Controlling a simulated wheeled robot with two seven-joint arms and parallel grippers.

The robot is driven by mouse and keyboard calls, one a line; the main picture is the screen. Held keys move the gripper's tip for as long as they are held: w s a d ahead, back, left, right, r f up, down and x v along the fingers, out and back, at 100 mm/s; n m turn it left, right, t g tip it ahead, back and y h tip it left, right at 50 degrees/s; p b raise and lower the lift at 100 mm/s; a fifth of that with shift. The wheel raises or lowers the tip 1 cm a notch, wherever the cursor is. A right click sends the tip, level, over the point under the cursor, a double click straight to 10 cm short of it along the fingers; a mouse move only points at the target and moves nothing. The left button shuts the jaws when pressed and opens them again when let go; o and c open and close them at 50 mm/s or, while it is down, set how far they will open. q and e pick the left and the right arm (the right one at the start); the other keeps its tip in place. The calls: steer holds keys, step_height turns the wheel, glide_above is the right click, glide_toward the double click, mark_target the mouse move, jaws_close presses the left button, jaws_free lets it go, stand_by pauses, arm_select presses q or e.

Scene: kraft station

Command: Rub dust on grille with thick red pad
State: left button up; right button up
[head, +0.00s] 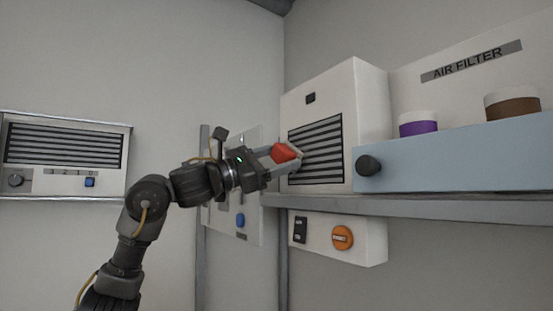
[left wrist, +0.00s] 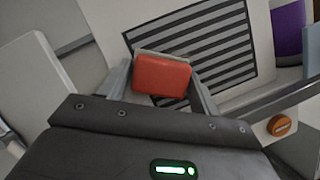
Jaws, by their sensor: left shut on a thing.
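The thick red pad (head: 286,152) is held between the fingers of my left gripper (head: 284,158), which is shut on it. The pad also shows in the left wrist view (left wrist: 161,76), with a pale layer along its far edge. The grille (head: 316,150) is a dark panel with pale horizontal slats on the front of a white box. In the left wrist view the grille (left wrist: 215,48) lies just beyond the pad. The pad overlaps the grille's left edge in the head view; I cannot tell whether they touch. No dust can be made out. My right gripper is not in view.
The white box stands on a grey shelf (head: 420,207) beside a blue unit (head: 450,157) with a dark knob (head: 368,166). A purple jar (head: 418,125) and a brown jar (head: 512,107) stand behind. Below is a panel with an orange button (head: 342,237). Another slatted unit (head: 65,150) is at left.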

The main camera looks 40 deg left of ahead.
mark_target(299, 154)
arm_select(q)
steer(key=shift+w, duration=0.25)
steer(key=shift+s+d, duration=0.25)
steer(key=shift+d, duration=0.4)
steer(key=shift+s+d, duration=0.2)
steer(key=shift+d, duration=0.5)
steer(key=shift+s+d, duration=0.25)
steer(key=shift+d, duration=0.4)
steer(key=shift+w, duration=0.15)
steer(key=shift+a, duration=0.1)
steer(key=shift+w+a, duration=0.3)
steer(key=shift+a, duration=0.7)
steer(key=shift+w+a, duration=0.3)
steer(key=shift+a, duration=0.65)
steer(key=shift+d, duration=0.1)
